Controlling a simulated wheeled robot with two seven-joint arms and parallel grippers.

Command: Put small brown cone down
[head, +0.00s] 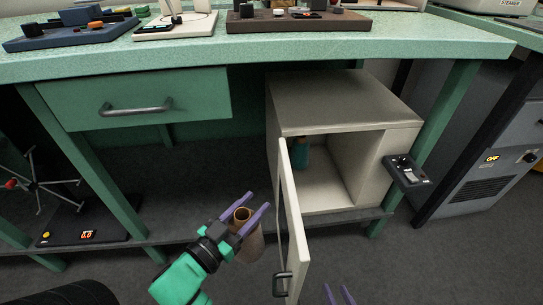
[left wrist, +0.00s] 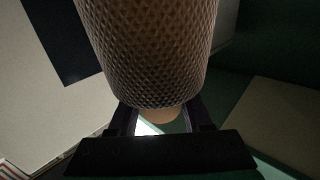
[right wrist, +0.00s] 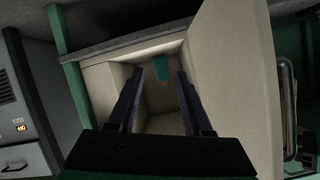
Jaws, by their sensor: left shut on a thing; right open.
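The small brown cone (head: 249,240) is held in my left gripper (head: 252,216), in front of the bench's lower shelf and left of the open cabinet door. Its open top rim shows between the purple fingers. In the left wrist view the textured brown cone (left wrist: 145,50) fills the top middle, between the fingers. My right gripper (head: 340,296) shows only its purple fingertips at the bottom edge of the head view. In the right wrist view the right gripper (right wrist: 160,85) is open and empty, facing the cabinet's inside.
A beige cabinet (head: 345,103) stands on the lower shelf (head: 180,238) with its door (head: 291,225) swung open toward me. A teal cone-like item (head: 301,155) is inside. A black scale (head: 85,233) sits at left. The shelf's middle looks clear. A closed green drawer (head: 135,98) hangs above.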

